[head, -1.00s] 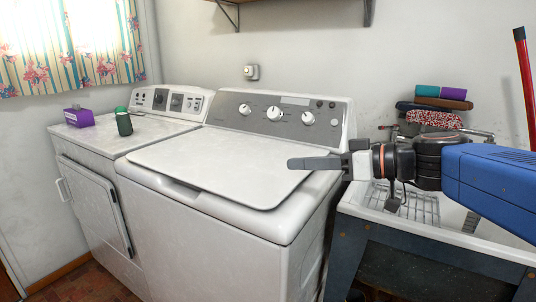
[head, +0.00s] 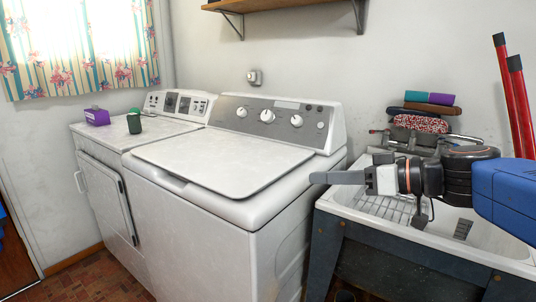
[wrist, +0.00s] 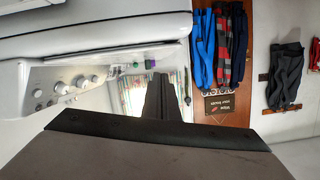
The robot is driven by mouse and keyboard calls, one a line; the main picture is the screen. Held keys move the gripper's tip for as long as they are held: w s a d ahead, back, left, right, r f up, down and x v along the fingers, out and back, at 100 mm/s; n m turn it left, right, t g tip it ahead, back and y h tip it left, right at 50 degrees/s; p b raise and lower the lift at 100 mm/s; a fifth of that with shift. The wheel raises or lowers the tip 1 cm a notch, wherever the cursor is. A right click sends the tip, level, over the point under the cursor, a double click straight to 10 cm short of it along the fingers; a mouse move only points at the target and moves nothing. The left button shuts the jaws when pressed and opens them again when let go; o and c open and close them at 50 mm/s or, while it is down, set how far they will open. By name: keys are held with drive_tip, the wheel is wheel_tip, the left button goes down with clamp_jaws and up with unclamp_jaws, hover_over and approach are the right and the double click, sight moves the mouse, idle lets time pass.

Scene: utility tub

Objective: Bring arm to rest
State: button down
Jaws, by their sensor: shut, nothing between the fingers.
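My gripper (head: 338,178) is shut and empty. The tub's white basin holds a wire rack (head: 385,207), and my arm hides part of the basin.
A white washer (head: 215,165) and a dryer (head: 95,137) stand to the left. A purple box (head: 97,117) and a green cup (head: 134,124) are on the dryer. Rolled towels (head: 430,98) sit behind the tub. Red poles (head: 506,90) stand at right. A shelf (head: 270,5) is above.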

drive_tip(key=s+d+f+m+g+h, duration=0.2)
drive_tip(key=s+f+h, duration=0.15)
drive_tip(key=f, duration=0.35)
drive_tip(key=s+d+f+m+g+h, duration=0.1)
drive_tip(key=s+d+f+m+h, duration=0.15)
drive_tip(key=s+f, duration=0.4)
drive_tip(key=s+d+f+m+h, duration=0.4)
drive_tip(key=d+f+h, duration=0.2)
drive_tip(key=d+f, duration=0.3)
drive_tip(key=d, duration=0.3)
drive_tip(key=shift+s+d+f+h, duration=0.2)
drive_tip(key=shift+d+f+h, duration=0.1)
drive_tip(key=shift+f, duration=0.1)
